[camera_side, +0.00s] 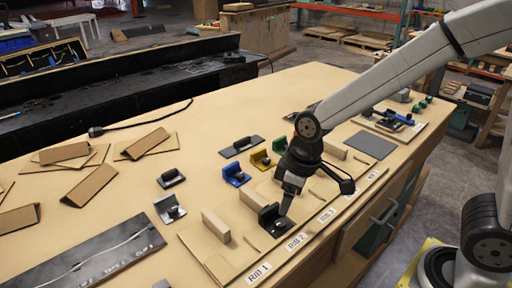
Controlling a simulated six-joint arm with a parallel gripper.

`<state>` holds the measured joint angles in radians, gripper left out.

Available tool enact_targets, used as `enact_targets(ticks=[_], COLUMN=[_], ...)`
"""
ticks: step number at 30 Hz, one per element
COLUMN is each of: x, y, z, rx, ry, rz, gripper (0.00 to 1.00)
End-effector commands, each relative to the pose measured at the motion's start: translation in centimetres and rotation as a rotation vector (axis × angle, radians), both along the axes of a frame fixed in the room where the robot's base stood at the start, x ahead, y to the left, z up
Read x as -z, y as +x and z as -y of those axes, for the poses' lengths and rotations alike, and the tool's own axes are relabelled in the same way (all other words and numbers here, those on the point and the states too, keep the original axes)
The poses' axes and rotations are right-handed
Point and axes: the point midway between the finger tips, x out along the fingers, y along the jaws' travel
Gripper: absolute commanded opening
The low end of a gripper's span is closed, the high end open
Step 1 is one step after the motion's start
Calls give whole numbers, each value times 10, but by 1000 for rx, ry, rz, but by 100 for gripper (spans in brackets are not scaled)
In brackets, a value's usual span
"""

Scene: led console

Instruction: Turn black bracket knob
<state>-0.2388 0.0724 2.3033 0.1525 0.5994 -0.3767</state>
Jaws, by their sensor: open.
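A black bracket (268,213) stands on the wooden board near the front edge of the table, above the RIB 1 and RIB 2 labels. My gripper (287,207) points down right at this bracket, over its base plate. The fingertips cover the area where a knob sits, so the knob is largely hidden. The fingers are open, and I cannot tell whether they touch the knob.
Wooden blocks (216,226) stand beside the bracket. Blue (235,173), yellow (260,158) and green (280,144) brackets sit behind. A grey bracket (169,207) and a dark plate (88,262) lie left.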

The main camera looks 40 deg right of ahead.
Motion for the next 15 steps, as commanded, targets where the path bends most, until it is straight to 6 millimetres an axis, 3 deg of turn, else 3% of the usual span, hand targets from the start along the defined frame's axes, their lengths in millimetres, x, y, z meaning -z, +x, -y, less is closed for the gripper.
enact_targets(ticks=[15], x=[1], y=[-16], z=[13], rx=[21], ry=[61], rz=[186], gripper=[73])
